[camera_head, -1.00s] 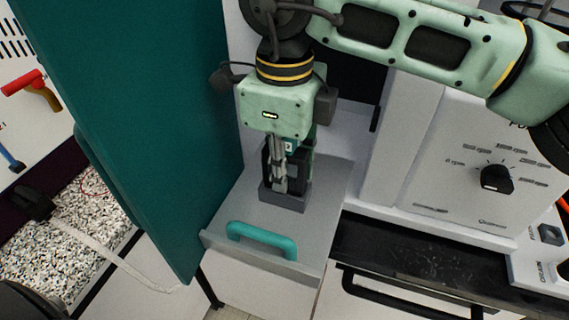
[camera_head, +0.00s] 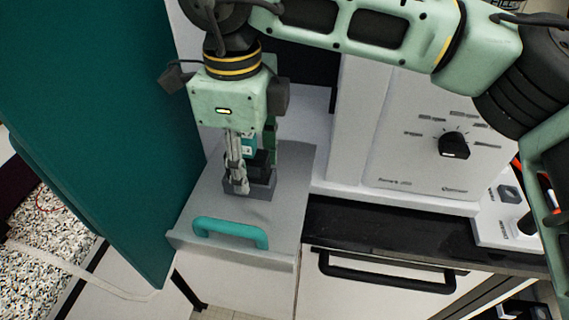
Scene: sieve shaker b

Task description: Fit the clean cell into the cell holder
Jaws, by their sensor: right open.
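The clean cell (camera_head: 262,162), a dark block with teal and green parts behind it, stands upright at the cell holder (camera_head: 263,191). The holder is a low dark grey socket on a grey pull-out tray (camera_head: 207,205). The cell's lower end is inside or just at the socket; I cannot tell how deep. My right gripper (camera_head: 237,185) points down at the left side of the cell. It is open, and its fingers hide part of the cell and the holder's left edge. My left gripper is not in view.
The tray has a teal handle (camera_head: 231,232) at its front. A tall teal panel (camera_head: 95,110) stands close on the left. A white machine with a black knob (camera_head: 453,145) stands on the right. A black drawer handle (camera_head: 385,278) is below it.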

